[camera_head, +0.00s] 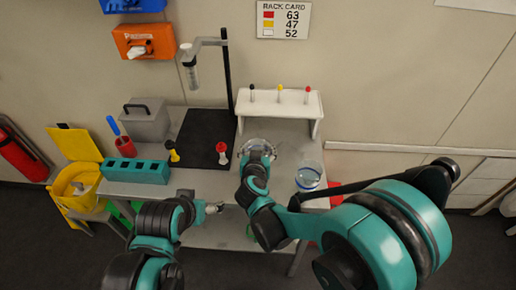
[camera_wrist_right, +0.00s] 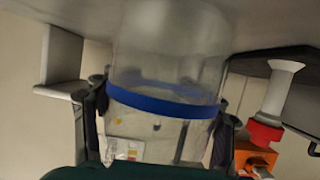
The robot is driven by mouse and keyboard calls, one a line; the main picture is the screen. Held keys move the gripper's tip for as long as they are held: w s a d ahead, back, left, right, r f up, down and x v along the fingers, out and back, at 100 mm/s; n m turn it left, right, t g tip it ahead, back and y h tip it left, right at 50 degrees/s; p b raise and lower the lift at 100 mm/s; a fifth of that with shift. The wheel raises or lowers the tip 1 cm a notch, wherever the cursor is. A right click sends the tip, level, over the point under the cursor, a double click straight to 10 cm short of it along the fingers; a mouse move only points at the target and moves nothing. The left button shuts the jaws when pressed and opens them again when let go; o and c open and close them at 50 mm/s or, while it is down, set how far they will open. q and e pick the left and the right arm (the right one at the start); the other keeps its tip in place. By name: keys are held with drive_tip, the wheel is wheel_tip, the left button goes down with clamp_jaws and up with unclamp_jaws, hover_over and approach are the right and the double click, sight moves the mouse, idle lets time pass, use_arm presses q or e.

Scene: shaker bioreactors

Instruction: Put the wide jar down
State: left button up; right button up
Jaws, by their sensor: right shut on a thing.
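The wide jar (camera_wrist_right: 168,55) is clear, with a blue band. It fills the middle of the right wrist view, which shows the scene upside down. My right gripper (camera_wrist_right: 158,122) is shut on it, one finger on each side. In the head view the jar (camera_head: 257,144) shows only partly, above the table in front of the white rack, with my right gripper (camera_head: 257,157) hiding much of it. I cannot tell if its base touches the table. My left gripper (camera_head: 213,208) is low at the table's front edge, away from the jar; its fingers are too small to read.
Another clear vessel with a blue band (camera_head: 309,177) stands right of the jar. A red-capped white bottle (camera_head: 222,154) and a yellow-and-black piece (camera_head: 174,152) stand left. The white rack (camera_head: 284,103) is behind; a teal block (camera_head: 134,170) is at the left.

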drive_tip(key=o, duration=1.5)
drive_tip(key=shift+f, duration=0.15)
